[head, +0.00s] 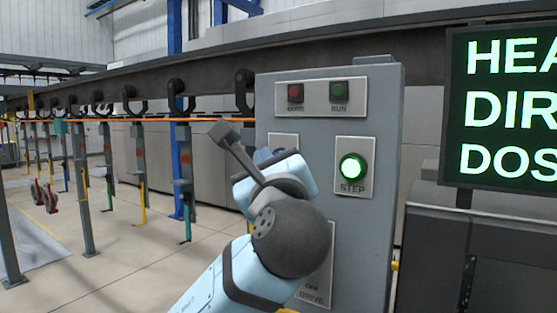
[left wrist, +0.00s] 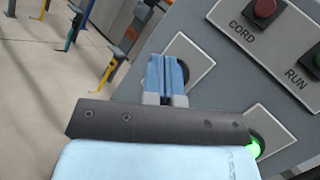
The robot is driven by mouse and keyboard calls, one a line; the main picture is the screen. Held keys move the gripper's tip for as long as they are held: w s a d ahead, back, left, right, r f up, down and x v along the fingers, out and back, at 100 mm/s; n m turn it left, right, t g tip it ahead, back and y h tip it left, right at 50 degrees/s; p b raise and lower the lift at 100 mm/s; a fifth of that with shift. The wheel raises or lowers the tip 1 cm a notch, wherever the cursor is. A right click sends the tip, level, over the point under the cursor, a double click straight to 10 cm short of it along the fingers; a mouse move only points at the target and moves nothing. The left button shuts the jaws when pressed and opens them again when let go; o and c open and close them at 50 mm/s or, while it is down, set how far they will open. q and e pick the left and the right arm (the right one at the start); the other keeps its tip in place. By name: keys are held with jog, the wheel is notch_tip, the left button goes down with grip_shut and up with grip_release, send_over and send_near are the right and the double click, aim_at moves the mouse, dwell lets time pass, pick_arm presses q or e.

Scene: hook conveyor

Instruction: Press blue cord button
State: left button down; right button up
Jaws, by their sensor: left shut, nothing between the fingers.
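The grey control box (head: 385,110) stands right of centre in the head view. My left gripper (head: 264,155) is in front of its left side, partly hidden behind my own wrist. In the left wrist view my left gripper (left wrist: 166,74) has its blue fingers together, with nothing between them. The fingers overlap a pale plate (left wrist: 197,52) with a dark round rim (left wrist: 184,72). Whatever sits inside that rim is mostly hidden, and I cannot tell whether the fingers touch it. No blue button shows clearly. My right gripper is not in view.
A dark red CORD lamp (head: 295,93) and a dark green RUN lamp (head: 339,91) sit on the upper plate. The STEP button (head: 352,167) is lit green. A DRIVE plate (head: 318,290) is lower down. Hanging hooks (head: 176,95) line the left; a display (head: 505,110) is right.

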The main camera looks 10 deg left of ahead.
pick_arm(q)
jog(key=s, duration=0.1)
jog(key=s+a, duration=0.1)
jog(key=s, duration=0.1)
jog(key=s+a+p, duration=0.1)
jog(key=shift+s, duration=0.3)
dwell(0.7)
